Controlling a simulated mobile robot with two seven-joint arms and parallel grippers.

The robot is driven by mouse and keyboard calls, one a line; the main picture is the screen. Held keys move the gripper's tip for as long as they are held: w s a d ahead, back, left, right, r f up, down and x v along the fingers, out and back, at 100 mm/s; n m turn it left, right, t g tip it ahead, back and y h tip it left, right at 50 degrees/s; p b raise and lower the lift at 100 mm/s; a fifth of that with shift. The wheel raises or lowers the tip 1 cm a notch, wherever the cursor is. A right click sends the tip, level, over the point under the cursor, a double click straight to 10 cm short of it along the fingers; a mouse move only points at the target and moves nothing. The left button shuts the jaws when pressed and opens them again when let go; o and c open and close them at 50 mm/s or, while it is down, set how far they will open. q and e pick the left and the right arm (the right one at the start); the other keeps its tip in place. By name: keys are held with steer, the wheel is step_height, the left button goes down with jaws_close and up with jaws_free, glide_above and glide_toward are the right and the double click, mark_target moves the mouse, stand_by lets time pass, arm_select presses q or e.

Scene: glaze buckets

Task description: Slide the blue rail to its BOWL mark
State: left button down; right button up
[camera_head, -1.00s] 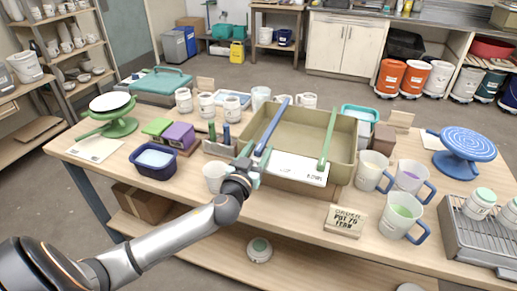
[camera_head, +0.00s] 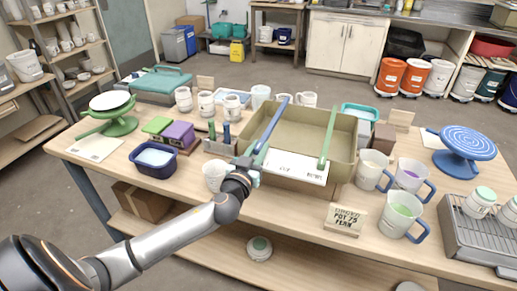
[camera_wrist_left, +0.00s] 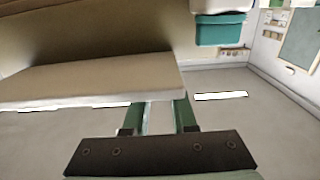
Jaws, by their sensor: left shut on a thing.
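The blue rail (camera_head: 273,124) lies across the left part of a tan rectangular basin (camera_head: 343,140), running from the far rim to the near rim. My left gripper (camera_head: 252,162) is at the rail's near end and shut on it, just outside the basin's near left corner. In the left wrist view its green fingers (camera_wrist_left: 158,117) stand below a pale tan slab-like surface; the rail cannot be made out there. A green rail (camera_head: 327,138) lies across the basin's right part. A white marked card (camera_head: 296,167) is on the near side, its words too small to read.
A white cup (camera_head: 214,175) stands close left of my gripper. Handled mugs (camera_head: 371,170) and an order sign (camera_head: 346,219) stand to the right. A dark blue tub (camera_head: 153,160) is at the left. The table's front edge is near my arm.

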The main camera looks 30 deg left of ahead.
mark_target(271, 157)
stand_by(0.9)
arm_select(q)
steer(key=shift+w+d+f, duration=0.1)
steer(key=shift+d, duration=0.25)
steer(key=shift+w+d+b, duration=0.2)
steer(key=shift+d+b, duration=0.05)
steer(key=shift+d, duration=0.5)
steer(key=shift+w+d+b, duration=0.15)
steer(key=shift+d+b, duration=0.1)
steer(key=shift+d, duration=0.45)
steer(key=c, duration=0.7)
jaws_free()
steer(key=shift+s, duration=0.1)
